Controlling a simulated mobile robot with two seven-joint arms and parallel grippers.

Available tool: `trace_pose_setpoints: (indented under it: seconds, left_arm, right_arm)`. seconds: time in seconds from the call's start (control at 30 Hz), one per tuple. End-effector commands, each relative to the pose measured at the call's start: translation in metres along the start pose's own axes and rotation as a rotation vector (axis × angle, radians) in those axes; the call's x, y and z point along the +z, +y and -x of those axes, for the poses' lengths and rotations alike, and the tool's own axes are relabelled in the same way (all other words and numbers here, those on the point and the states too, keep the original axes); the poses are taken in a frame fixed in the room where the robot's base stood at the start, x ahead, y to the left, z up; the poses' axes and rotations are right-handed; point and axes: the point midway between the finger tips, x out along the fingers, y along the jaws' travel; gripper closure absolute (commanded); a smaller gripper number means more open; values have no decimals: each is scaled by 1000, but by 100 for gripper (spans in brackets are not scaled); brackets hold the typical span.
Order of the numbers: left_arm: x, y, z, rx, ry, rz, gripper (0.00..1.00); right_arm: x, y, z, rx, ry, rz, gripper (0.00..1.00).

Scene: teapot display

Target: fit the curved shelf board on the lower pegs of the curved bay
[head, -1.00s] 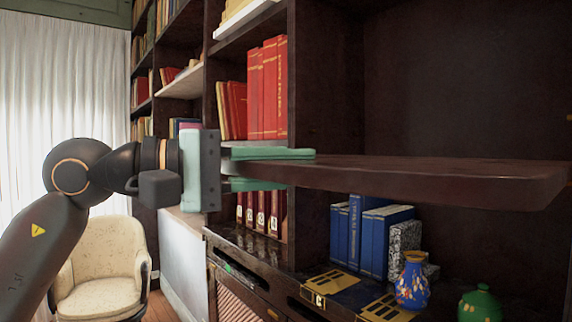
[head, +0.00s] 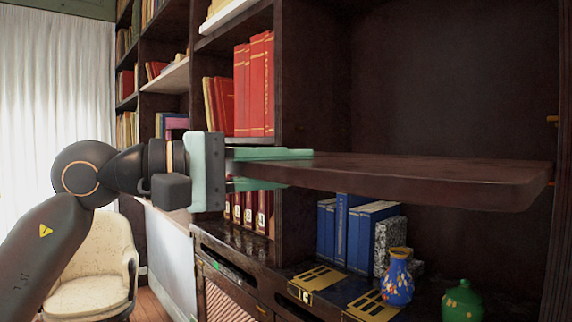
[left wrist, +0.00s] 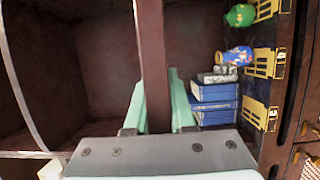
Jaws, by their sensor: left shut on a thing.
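The curved shelf board (head: 430,175) is a dark brown plank with a rounded right end, held roughly level in front of the open curved bay (head: 450,70). My left gripper (head: 300,168) is shut on its left end, one pale green finger above and one below. In the left wrist view the board (left wrist: 152,50) is seen edge-on between the fingers (left wrist: 158,90). A small brass-coloured peg (head: 551,119) shows on the bay's right side, above the board's level. Another small bright spot at the board's right end may be a lower peg. The other pegs cannot be made out. My right gripper is not in view.
Below the board stand blue books (head: 345,235), a blue patterned vase (head: 397,277) and a green pot (head: 462,302), with black-and-gold items (head: 316,282) near the ledge's front. Red books (head: 254,88) fill the neighbouring bay beyond a dark upright (head: 312,80). A cream chair (head: 95,270) stands at left.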

Motion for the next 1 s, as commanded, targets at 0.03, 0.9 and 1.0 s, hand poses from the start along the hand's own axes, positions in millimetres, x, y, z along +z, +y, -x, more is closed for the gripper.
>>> trace_pose_setpoints:
  seconds: [0.03, 0.9, 1.0]
  left_arm:
    - [0, 5, 0, 12, 0, -5, 100]
    - [-6, 5, -18, 12, 0, -4, 100]
    - [-6, 5, -20, 12, 0, -4, 100]
  right_arm:
    - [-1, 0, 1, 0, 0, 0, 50]
    - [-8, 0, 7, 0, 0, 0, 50]
    - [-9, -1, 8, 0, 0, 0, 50]
